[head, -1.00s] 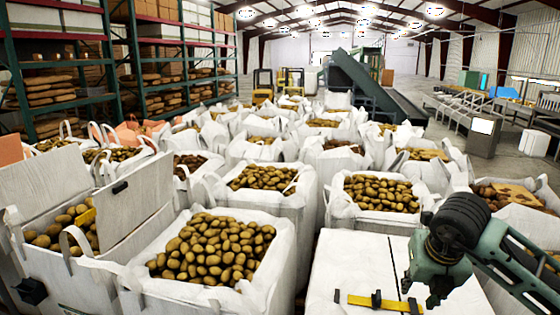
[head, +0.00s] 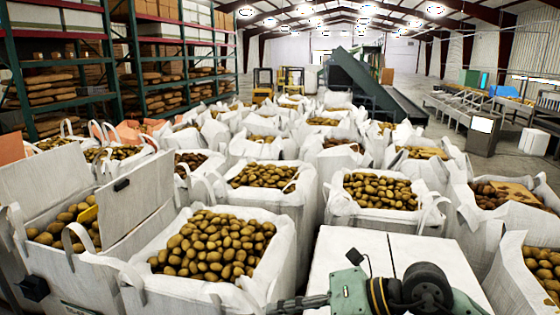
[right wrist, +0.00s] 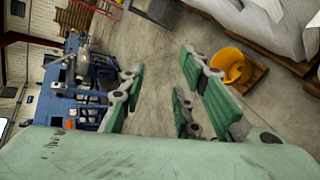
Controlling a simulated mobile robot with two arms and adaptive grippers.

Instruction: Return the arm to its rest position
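My right arm (head: 425,285) lies across the bottom of the head view, low in front of the white box top. Its green and black links show there, with a thin grey part reaching left along the bottom edge. In the right wrist view my right gripper (right wrist: 163,82) has its green-padded fingers spread apart. Only bare concrete floor shows between them, and nothing is held. My left arm and left gripper are out of view.
A white box (head: 400,248) stands just beyond the right arm. White bags full of potatoes (head: 210,248) crowd the front and middle. The right wrist view shows a yellow bucket (right wrist: 231,67) on a pallet, blue machinery (right wrist: 68,95) and open floor.

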